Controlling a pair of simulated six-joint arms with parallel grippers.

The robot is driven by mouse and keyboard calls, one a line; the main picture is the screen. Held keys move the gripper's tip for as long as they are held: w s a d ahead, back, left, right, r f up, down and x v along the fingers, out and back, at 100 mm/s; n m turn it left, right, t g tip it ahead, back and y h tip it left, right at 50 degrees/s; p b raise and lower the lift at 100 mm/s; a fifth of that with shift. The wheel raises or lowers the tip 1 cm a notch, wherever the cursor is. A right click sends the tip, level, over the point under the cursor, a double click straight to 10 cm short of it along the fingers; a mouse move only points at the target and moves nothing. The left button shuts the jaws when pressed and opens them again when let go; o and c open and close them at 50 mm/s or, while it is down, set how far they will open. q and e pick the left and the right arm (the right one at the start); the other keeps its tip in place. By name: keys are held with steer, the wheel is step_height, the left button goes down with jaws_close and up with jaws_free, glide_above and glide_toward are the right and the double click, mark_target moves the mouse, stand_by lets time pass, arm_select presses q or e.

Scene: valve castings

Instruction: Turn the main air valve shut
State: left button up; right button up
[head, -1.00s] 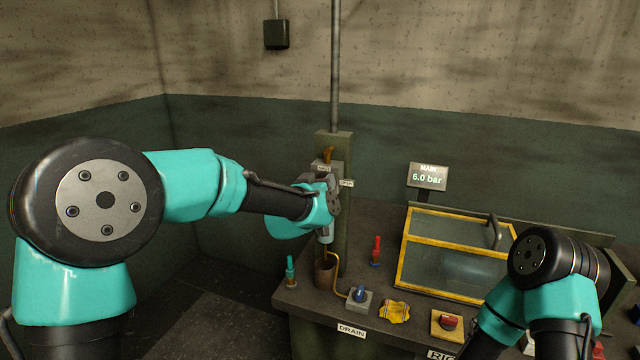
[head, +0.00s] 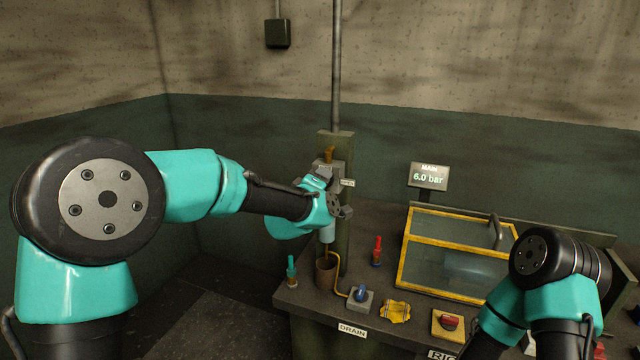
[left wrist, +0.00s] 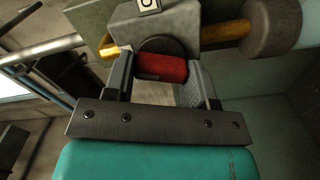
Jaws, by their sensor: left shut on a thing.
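The valve is a grey block (head: 340,171) with brass pipe ends, fixed to a green post (head: 341,140) at the back left of the bench. In the left wrist view the valve block (left wrist: 165,22) bears a small white tag, partly cut off. A red handle (left wrist: 162,67) sits on a dark round base at its front. My left gripper (head: 333,194) is at the valve and shut on the red handle, one finger on each side. My left gripper hides the handle in the head view. My right arm stands at the lower right; its gripper is not in view.
A display (head: 429,177) reads MAIN 6.0 bar. A yellow-framed clear case (head: 403,262) stands to the right. Between lie a blue knob (head: 361,293) on a grey box, a red-topped part (head: 376,251), a yellow cloth (head: 396,311) and a red button (head: 449,322). A teal-topped part (head: 291,270) stands left.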

arm_select(q)
steer(key=shift+f+n, duration=0.1)
steer(key=shift+n, duration=2.2)
steer(key=o, duration=0.9)
steer(key=shift+o, duration=0.2)
steer(key=v, duration=1.7)
steer(key=shift+s, duration=0.2)
steer(key=shift+a, duration=0.1)
